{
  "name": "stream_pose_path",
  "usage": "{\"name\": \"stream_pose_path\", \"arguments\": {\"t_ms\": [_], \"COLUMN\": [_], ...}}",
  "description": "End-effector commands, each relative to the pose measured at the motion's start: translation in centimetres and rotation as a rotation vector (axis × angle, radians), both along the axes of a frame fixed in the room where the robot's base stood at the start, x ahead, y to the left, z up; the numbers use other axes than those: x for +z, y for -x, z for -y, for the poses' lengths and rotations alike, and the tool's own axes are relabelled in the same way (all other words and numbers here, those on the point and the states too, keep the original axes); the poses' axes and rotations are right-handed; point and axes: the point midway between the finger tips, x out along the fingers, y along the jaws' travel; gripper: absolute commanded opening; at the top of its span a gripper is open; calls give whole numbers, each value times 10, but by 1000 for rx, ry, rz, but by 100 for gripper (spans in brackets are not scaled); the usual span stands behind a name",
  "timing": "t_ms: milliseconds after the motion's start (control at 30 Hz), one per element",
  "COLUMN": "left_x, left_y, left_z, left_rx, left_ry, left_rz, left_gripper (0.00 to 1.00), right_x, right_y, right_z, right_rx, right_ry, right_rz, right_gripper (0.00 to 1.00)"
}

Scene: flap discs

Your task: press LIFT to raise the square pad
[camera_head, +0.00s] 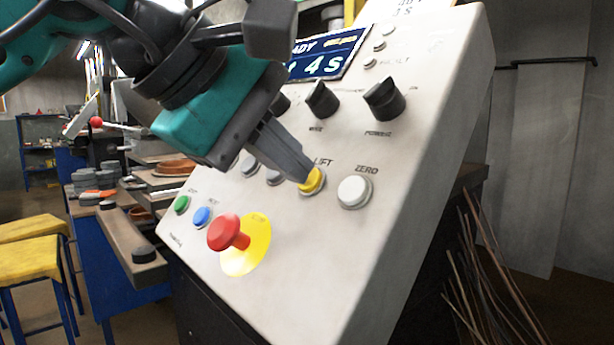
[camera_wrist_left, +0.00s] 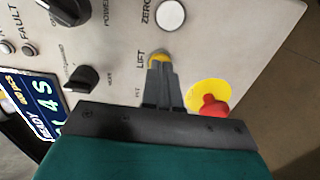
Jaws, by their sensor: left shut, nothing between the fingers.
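The yellow LIFT button (camera_head: 313,181) is on the sloped grey control panel (camera_head: 400,190), left of the white ZERO button. My left gripper (camera_head: 303,177) is shut and empty, with its fingertips at the LIFT button, covering part of it. In the left wrist view the fingertips (camera_wrist_left: 160,66) also overlap the yellow LIFT button (camera_wrist_left: 159,56). I cannot tell whether the button is pressed in. The square pad is not clearly identifiable. My right gripper is not in view.
The white ZERO button (camera_head: 354,192) is close to the right. A red mushroom button (camera_head: 228,232) stands out below left. Black knobs (camera_head: 384,99) stick out above. The display (camera_head: 328,56) is partly hidden by my left arm. Yellow stools (camera_head: 30,260) stand at the left.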

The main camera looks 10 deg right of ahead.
Motion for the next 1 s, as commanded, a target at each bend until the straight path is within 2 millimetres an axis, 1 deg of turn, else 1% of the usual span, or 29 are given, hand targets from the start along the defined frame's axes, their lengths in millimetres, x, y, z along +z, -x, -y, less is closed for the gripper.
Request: {"name": "stream_pose_path", "arguments": {"t_ms": [400,1000], "left_x": [-5,-7], "left_y": [-4,-5], "left_z": [5,6], "left_rx": [1,0], "left_ry": [0,1], "left_rz": [0,1], "left_gripper": [0,0], "right_x": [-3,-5], "right_y": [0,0], "right_z": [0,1], "right_rx": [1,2], "right_ry": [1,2], "right_rz": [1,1], "right_gripper": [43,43]}}
